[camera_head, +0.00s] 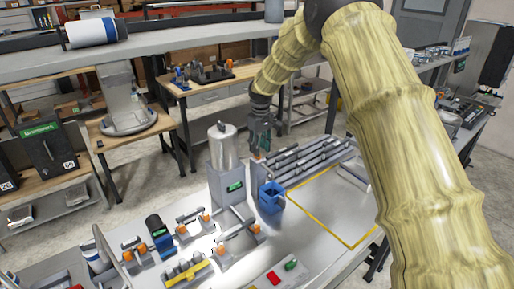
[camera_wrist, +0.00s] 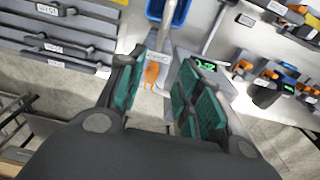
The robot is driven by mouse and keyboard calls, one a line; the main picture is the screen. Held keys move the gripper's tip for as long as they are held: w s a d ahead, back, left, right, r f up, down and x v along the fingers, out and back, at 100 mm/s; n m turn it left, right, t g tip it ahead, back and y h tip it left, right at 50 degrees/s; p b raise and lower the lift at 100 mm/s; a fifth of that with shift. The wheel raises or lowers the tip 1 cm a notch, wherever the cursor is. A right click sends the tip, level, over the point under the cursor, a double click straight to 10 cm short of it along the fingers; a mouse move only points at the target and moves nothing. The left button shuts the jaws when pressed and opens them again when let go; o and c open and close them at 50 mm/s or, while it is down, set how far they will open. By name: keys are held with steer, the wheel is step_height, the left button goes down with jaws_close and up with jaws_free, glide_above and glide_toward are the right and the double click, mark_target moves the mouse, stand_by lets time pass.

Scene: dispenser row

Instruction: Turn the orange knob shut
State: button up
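An orange knob (camera_wrist: 152,73) shows in the wrist view between my gripper's teal-padded fingers, with visible space around it. My gripper (camera_wrist: 158,85) is open and I see no contact with the knob. In the head view my gripper (camera_head: 262,143) points down behind the blue bin, to the right of the dispenser with a silver cylinder (camera_head: 223,148) on a grey body. A green display (camera_head: 236,187) is on the dispenser's front. The blue bin (camera_head: 271,196) also shows at the top of the wrist view (camera_wrist: 168,11). In the head view the knob is mostly hidden by my gripper.
Small fixtures with orange parts (camera_head: 205,216) stand on the bench left of the bin. Grey rails (camera_head: 312,160) lie to the right. A yellow-outlined area (camera_head: 335,205) is clear. A shelf (camera_head: 160,58) crosses the back.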

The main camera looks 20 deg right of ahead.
steer(key=shift+g, duration=0.3)
steer(key=w+f, duration=0.2)
steer(key=f, duration=0.1)
steer(key=w+f, duration=0.1)
steer(key=shift+a+f, duration=0.1)
steer(key=shift+f, duration=0.2)
steer(key=shift+w+f, duration=0.1)
steer(key=shift+w, duration=0.2)
steer(key=shift+s+r, duration=0.45)
steer(key=shift+s, duration=0.1)
steer(key=c, duration=0.7)
steer(key=shift+s+r, duration=0.25)
steer(key=shift+s, duration=0.05)
jaws_close()
steer(key=shift+f, duration=0.1)
steer(key=shift+w, duration=0.1)
